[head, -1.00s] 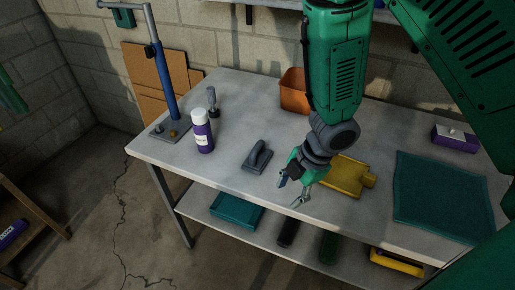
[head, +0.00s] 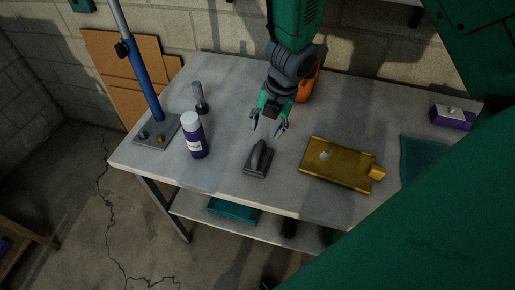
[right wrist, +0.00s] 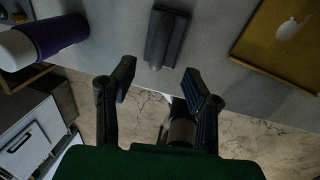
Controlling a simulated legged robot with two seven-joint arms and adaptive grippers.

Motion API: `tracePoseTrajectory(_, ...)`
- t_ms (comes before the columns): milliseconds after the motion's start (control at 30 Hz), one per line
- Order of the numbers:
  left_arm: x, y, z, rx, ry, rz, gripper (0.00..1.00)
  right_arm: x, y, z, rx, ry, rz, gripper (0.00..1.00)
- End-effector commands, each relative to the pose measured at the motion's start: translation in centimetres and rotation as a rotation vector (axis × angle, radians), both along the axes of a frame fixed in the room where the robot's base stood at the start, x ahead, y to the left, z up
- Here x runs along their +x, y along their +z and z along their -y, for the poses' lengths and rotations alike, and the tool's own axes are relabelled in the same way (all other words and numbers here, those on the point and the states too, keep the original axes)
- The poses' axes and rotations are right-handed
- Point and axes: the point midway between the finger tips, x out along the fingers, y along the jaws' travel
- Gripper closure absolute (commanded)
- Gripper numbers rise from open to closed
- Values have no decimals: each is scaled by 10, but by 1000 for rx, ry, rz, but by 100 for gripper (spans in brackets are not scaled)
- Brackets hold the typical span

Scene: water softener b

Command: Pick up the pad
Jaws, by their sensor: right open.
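The pad (head: 258,157), a dark grey flat block with a raised handle, lies on the grey workbench (head: 225,88) between a bottle and a yellow tray. My right gripper (head: 267,127) is open and empty, just behind the pad in the head view, apart from it. In the right wrist view the pad (right wrist: 166,38) shows at the top centre, beyond the open fingertips (right wrist: 158,80). My left gripper is not in view.
A purple-and-white bottle (head: 194,136) and a blue post on a base (head: 158,136) stand left. A yellow tray (head: 337,163) lies right of the pad, with a teal mat (head: 422,160) further right. An orange bin (head: 307,84) stands behind my right gripper.

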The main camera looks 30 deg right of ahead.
Motion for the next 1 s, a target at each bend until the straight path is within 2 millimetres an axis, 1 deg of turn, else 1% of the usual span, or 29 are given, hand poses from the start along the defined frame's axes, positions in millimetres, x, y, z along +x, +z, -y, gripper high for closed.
tracePoseTrajectory(33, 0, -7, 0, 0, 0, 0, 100, 2, -15, -1, 2, -1, -4, 58)
tracePoseTrajectory(100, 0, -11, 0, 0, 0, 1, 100, 5, -26, -2, 1, -1, -4, 58)
tracePoseTrajectory(200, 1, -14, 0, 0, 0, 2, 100, 7, -35, -3, 2, -1, -3, 58)
tracePoseTrajectory(367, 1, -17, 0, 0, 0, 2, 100, 7, -43, -4, 1, -2, -1, 58)
tracePoseTrajectory(500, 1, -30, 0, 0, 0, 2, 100, 7, -66, -8, 2, -2, -3, 58)
tracePoseTrajectory(633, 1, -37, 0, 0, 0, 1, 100, 11, -83, -10, 0, -1, -3, 58)
tracePoseTrajectory(733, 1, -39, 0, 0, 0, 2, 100, 12, -89, -11, 1, -1, -2, 58)
tracePoseTrajectory(967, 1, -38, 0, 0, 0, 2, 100, 12, -87, -11, 1, -1, -1, 58)
tracePoseTrajectory(1000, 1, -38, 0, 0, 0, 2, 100, 12, -87, -11, 1, -1, -1, 69)
